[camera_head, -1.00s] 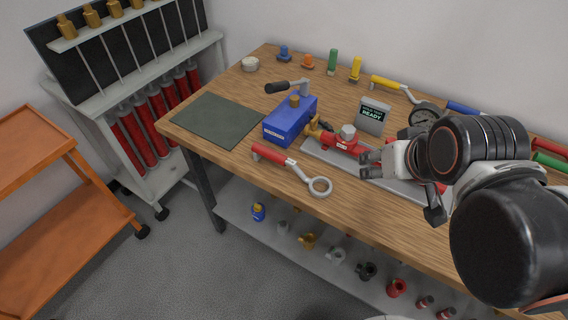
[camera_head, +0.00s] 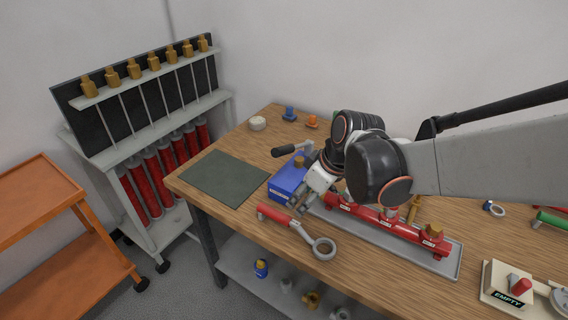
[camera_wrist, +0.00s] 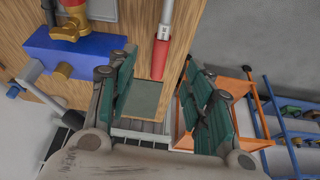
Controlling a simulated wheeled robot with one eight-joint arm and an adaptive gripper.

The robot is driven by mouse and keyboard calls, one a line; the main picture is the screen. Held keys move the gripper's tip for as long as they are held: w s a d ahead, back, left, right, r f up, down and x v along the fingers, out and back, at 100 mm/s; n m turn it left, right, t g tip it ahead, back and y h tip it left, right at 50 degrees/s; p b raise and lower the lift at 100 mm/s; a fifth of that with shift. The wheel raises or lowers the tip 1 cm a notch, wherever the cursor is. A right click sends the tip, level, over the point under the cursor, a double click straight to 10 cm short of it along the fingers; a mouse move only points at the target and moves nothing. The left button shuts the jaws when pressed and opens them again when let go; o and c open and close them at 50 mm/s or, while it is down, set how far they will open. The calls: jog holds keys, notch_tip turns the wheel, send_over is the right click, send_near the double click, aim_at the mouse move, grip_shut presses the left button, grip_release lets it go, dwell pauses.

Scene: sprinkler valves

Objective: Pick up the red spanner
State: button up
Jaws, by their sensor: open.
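The red spanner (camera_head: 275,213) lies flat near the front edge of the wooden bench, its grey ring end (camera_head: 323,249) pointing to the lower right. My gripper (camera_head: 299,206) is open, close above and behind the spanner, beside the blue box. In the wrist view the red handle (camera_wrist: 160,60) and its grey shaft (camera_wrist: 167,18) show at the top, in line with the gap between my gripper's two fingers (camera_wrist: 160,72). The gripper holds nothing. I cannot tell how high the fingers are above the handle.
The blue box (camera_head: 286,181) with a black-gripped lever is just behind my gripper. A red pipe assembly (camera_head: 387,225) lies on a grey tray (camera_head: 445,267) to the right. A dark green mat (camera_head: 225,178) lies bare on the left. The bench's front edge is close.

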aim_at(281, 214)
jog(key=shift+n, duration=0.5)
jog(key=b+x, duration=0.1)
jog(key=x, duration=0.4)
jog(key=a+b+x, duration=0.1)
jog(key=b+x, duration=0.1)
jog(key=x, duration=0.3)
jog(key=shift+w+a, duration=0.15)
jog(key=shift+w, duration=0.05)
jog(key=shift+w+a+r+b+x, duration=0.1)
jog(key=shift+b+x, duration=0.4)
jog(key=shift+x, duration=0.4)
jog(key=shift+w+a+r+b+x, duration=0.15)
jog(key=shift+b+x, duration=0.3)
jog(key=shift+x, duration=0.45)
jog(key=shift+w+a+f+b+x, duration=0.1)
jog(key=shift+b+x, duration=0.4)
jog(key=shift+x, duration=0.4)
jog(key=shift+r, duration=0.15)
grip_shut()
